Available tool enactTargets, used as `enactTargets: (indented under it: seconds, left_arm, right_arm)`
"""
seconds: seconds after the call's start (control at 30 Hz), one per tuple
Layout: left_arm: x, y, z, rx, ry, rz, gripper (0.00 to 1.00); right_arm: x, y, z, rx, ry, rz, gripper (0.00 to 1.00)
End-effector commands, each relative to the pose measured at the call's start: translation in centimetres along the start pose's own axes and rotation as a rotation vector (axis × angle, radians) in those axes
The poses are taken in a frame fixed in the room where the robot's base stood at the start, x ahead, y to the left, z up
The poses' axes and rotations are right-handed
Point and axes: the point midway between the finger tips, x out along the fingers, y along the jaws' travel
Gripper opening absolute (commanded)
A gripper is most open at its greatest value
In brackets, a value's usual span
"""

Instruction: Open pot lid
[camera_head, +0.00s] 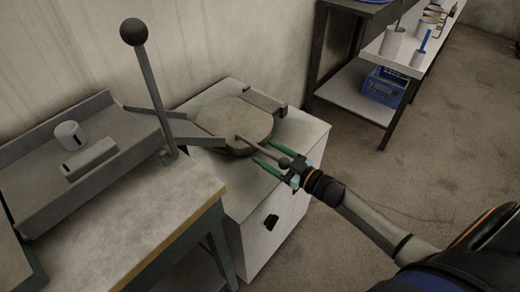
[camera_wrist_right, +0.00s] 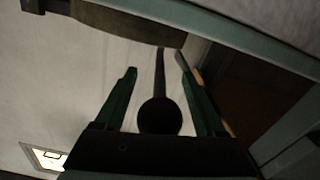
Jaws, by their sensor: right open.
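The round, flat pot lid (camera_head: 232,115) lies level on the pot on a white cabinet, and its edge shows at the top of the right wrist view (camera_wrist_right: 125,22). A lid handle (camera_head: 262,148), a thin rod with a dark ball at its end, sticks out toward my right gripper. My right gripper (camera_head: 262,152) is open, with its green fingers on either side of the rod. In the right wrist view the ball (camera_wrist_right: 160,116) sits between the fingers near the palm, with visible gaps on both sides. My left gripper is not in view.
The white cabinet (camera_head: 262,242) stands beside a workbench (camera_head: 130,222). A tall lever with a black ball (camera_head: 134,32) rises left of the pot. A shelf with a blue crate (camera_head: 384,86) stands behind; floor at right is clear.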

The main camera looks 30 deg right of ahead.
Motion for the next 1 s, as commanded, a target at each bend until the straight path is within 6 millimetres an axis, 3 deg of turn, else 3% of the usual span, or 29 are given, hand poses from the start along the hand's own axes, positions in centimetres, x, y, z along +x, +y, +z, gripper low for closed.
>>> enactTargets:
  seconds: [0.3, 0.9, 1.0]
  left_arm:
    - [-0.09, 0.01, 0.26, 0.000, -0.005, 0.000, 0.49]
    - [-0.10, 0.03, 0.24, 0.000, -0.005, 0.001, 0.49]
    - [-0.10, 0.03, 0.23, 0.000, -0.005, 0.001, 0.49]
  right_arm:
    - [-0.02, 0.02, 0.01, 0.000, -0.001, 0.001, 0.71]
    - [-0.02, 0.01, 0.01, 0.000, 0.000, 0.000, 0.03]
    - [-0.01, 0.01, 0.01, 0.000, 0.000, 0.000, 0.00]
